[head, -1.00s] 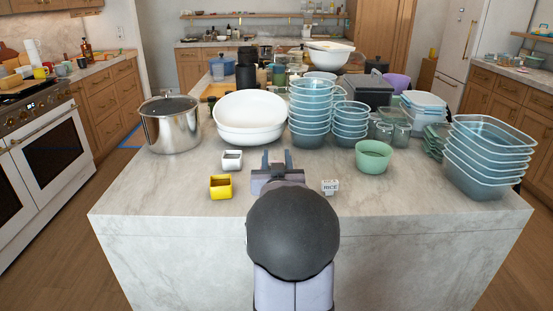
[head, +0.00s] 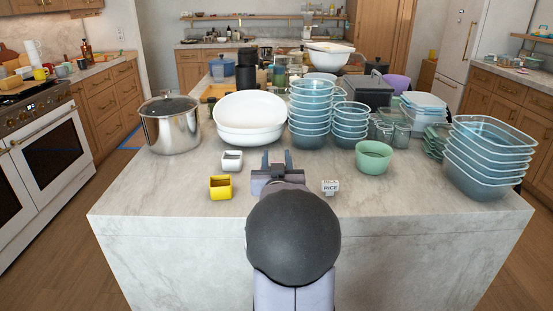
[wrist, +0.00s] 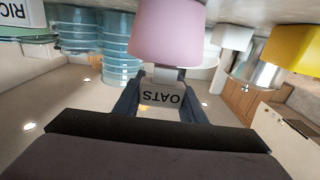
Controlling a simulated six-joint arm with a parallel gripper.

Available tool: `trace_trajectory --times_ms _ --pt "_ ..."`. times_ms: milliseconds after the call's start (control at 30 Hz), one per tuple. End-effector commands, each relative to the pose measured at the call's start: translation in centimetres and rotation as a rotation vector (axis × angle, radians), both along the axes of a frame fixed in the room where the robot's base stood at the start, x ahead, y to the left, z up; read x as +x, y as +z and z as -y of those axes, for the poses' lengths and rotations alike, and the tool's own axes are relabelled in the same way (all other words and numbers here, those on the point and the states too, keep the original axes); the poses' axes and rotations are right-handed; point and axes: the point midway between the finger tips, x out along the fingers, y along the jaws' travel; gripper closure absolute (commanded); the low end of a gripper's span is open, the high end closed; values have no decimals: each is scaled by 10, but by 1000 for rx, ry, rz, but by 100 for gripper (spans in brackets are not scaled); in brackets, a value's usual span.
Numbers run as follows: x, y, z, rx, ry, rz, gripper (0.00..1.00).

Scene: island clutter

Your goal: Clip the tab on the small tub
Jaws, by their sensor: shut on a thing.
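My gripper (head: 277,160) is over the middle of the island, pointing away from the body. In the wrist view, which looks upside down, its two fingers (wrist: 162,103) are shut on a pale grey tab lettered OATS (wrist: 160,96). A pink tub (wrist: 167,32) stands directly beyond the tab. The tab's upper part overlaps the tub's rim in the picture; I cannot tell whether it is on the rim or just in front. The pink tub is hidden behind my gripper in the head view.
A white RICE tab (head: 330,187) lies to the right. A yellow holder (head: 221,187) and a white holder (head: 232,160) stand to the left. Green bowl (head: 373,156), stacked blue tubs (head: 310,115) and white bowls (head: 250,118) stand behind. The front counter strip is clear.

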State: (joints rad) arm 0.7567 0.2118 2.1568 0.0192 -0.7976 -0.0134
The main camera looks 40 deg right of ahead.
Motion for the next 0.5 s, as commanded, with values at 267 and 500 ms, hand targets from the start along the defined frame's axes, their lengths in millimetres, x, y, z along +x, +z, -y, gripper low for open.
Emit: trace_trajectory --times_ms 267,500 --pt "0 -5 0 0 0 0 84" --pt "0 -10 0 0 0 0 84"
